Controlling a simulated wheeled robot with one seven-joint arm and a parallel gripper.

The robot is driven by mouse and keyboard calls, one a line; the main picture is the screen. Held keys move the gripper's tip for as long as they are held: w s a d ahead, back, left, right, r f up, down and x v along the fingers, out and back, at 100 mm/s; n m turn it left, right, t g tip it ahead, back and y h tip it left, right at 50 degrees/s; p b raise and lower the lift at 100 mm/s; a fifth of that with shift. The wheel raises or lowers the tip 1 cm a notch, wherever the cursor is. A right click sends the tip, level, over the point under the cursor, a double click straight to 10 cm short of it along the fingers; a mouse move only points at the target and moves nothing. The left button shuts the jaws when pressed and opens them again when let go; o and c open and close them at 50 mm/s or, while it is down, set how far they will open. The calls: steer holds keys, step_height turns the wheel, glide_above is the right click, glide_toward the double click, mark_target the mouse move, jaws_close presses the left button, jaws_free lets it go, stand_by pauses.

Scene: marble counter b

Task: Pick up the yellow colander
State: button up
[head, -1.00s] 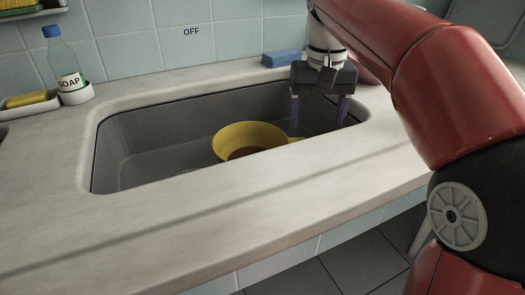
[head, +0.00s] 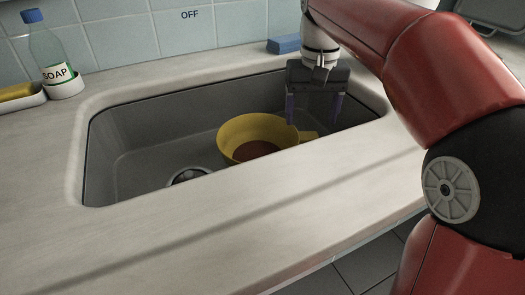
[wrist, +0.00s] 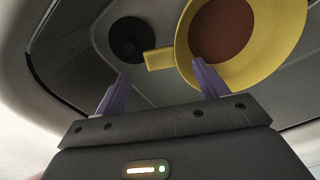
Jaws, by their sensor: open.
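The yellow colander (head: 252,132) sits in the grey sink basin, with a reddish-brown inside bottom and a short handle on its right side in the head view. In the wrist view the colander (wrist: 270,62) is at the upper right, its handle pointing left above the fingers. My gripper (head: 314,112) is open and empty, fingers pointing down, at the right end of the sink just beyond the handle. In the wrist view my gripper (wrist: 160,85) has its two purple fingers apart, with nothing between them. The counter's front edge hides the colander's lower front part.
The sink (head: 140,140) has raised walls and a drain (head: 188,175) on its floor. A soap bottle (head: 48,52) stands at the back left, beside a yellow sponge (head: 15,91). A blue sponge (head: 284,44) lies behind the sink. The front counter (head: 230,225) is clear.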

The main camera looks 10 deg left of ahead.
mark_target(308, 135)
step_height(308, 135, down, 4)
steer(key=shift+a+r+b, duration=0.1)
steer(key=shift+a+b, duration=0.05)
steer(key=shift+b, duration=0.2)
steer(key=c, duration=1.3)
steer(key=shift+r, duration=0.15)
